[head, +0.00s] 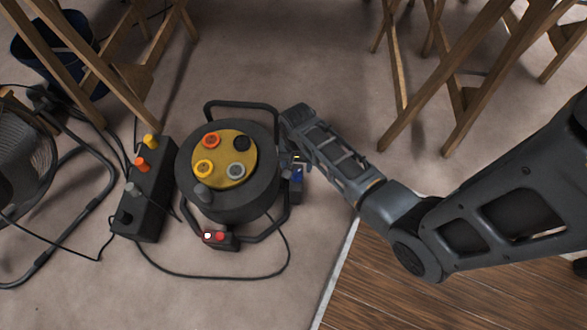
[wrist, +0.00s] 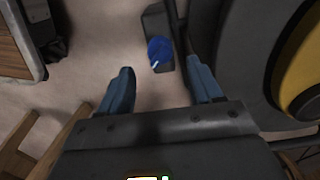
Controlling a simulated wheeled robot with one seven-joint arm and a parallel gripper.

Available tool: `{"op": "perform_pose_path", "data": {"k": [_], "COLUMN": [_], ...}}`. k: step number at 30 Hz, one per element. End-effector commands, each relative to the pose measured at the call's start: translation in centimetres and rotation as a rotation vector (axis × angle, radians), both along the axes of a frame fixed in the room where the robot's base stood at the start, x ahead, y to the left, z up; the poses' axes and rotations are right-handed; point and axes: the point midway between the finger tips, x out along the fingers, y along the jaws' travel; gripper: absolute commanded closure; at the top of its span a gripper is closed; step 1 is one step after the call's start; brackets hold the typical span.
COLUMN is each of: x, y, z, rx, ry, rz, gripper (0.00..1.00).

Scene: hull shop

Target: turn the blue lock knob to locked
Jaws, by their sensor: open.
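The blue lock knob (wrist: 160,50) is round with a white pointer mark on its lower edge in the wrist view. It sits on a small dark box (wrist: 156,22); this box also shows in the head view (head: 296,193), at the right side of the cable reel. My gripper (wrist: 161,68) is open, with one blue-grey finger on each side of the knob in the picture. The knob lies beyond the fingertips, and I see no contact. In the head view, my wrist hides most of the gripper, and the blue patch there is too small to separate knob from fingers.
The cable reel (head: 258,190) has a yellow socket face and a tubular frame. A black socket box (head: 146,200) with colored plugs stands to its left, among loose cables. Wooden trestle legs (head: 395,80) stand at the back.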

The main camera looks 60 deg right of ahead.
Motion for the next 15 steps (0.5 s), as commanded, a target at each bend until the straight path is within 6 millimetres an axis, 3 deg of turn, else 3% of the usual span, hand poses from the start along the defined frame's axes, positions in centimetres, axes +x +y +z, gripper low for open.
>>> {"op": "perform_pose_path", "data": {"k": [1,6,15], "x": [0.0,0.0,0.0], "y": [0.0,0.0,0.0], "z": [-1.4,-3.9,-5.7], "rx": [0.001,-0.001,-0.002], "ry": [0.001,-0.001,-0.003], "rz": [0.000,0.000,0.002], "gripper": [0.35,0.35,0.35]}}
